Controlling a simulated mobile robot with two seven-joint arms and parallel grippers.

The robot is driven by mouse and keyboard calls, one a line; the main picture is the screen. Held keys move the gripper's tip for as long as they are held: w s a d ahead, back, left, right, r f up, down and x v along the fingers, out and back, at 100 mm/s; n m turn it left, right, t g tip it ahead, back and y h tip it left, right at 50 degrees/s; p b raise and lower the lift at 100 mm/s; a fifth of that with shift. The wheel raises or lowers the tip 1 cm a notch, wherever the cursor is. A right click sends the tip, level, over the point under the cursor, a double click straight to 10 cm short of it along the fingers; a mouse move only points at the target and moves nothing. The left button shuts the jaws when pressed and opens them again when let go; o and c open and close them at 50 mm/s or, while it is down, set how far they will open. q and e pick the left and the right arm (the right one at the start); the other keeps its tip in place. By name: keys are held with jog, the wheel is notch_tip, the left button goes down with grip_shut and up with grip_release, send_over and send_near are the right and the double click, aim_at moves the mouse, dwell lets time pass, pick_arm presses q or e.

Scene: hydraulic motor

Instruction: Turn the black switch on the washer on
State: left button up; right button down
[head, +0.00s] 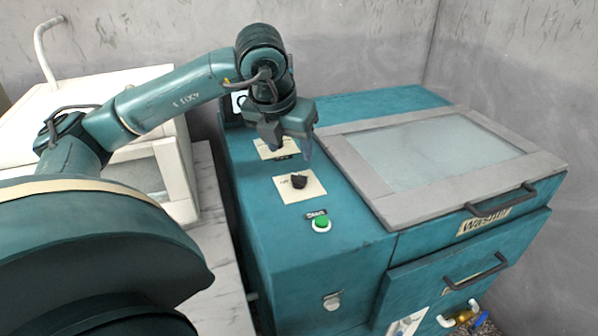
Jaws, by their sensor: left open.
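The teal washer (290,250) stands in the middle and right of the head view. Its black switch (299,181) is a small knob on a cream label plate (313,189) on the washer's top, left of the lid. My left gripper (290,153) is open and empty, pointing down above the washer top, a little behind the black switch in the picture. It partly covers a second cream label (268,150). Whether the fingers touch anything there cannot be told. My right gripper does not show.
A green button (321,223) sits in front of the switch. The washer's lid (360,180) with a clear window is closed, and handles (476,266) stick out at its front. A white machine (180,150) stands left behind my left arm. Grey walls close off the back and right.

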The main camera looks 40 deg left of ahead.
aim_at(299, 175)
pick_arm(q)
jog(key=x, duration=0.9)
jog(key=shift+f, duration=0.15)
jog(key=shift+c, duration=0.4)
jog(key=c, duration=0.9)
